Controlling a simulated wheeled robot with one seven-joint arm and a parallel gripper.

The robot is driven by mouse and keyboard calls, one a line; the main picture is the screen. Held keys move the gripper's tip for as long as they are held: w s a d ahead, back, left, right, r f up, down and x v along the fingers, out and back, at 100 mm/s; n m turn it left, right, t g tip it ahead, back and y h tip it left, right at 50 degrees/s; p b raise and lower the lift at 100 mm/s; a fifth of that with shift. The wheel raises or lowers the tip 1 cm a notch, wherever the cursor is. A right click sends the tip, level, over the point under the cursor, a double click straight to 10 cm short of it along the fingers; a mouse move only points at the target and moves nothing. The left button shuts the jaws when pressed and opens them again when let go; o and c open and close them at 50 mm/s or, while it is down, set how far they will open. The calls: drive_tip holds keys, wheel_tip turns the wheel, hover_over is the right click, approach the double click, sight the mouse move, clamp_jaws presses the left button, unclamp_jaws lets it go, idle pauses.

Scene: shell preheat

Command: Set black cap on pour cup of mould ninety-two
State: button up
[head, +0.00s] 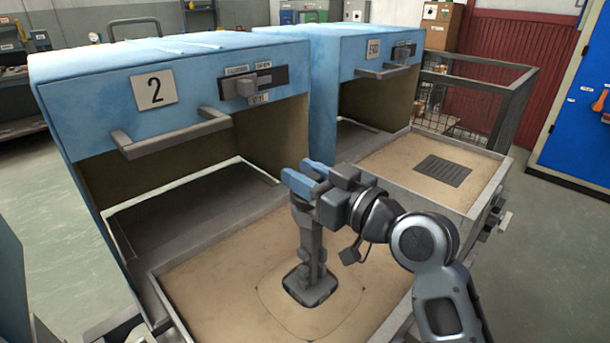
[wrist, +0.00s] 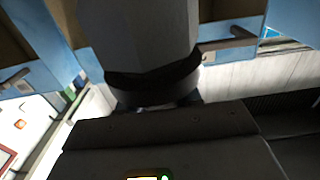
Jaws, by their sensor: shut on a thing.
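My gripper (head: 303,178), with blue fingers, is in the middle of the head view, over the sand bed of the near blue box marked 2. It is shut on the top of an upright grey stem. The stem runs down to a dark, rounded-square cap (head: 311,291), which appears to be at the sand surface inside a rounded outline in the sand. Any pour cup is hidden beneath the cap; I cannot tell whether the cap touches it. A large grey body (wrist: 140,35) with a black band fills the upper middle of the wrist view.
The near blue box (head: 100,100) has a raised front with a bar handle. A second blue box (head: 365,95) stands right of it, its sand tray (head: 385,157) holding a dark slotted plate (head: 443,170). A wire cage (head: 470,100) stands behind. Open floor lies right.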

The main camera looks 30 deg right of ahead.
drive_tip(key=o, duration=1.1)
drive_tip(key=b+v, duration=0.1)
drive_tip(key=v, duration=0.6)
drive_tip(key=shift+s, duration=0.35)
drive_tip(key=shift+d, duration=0.1)
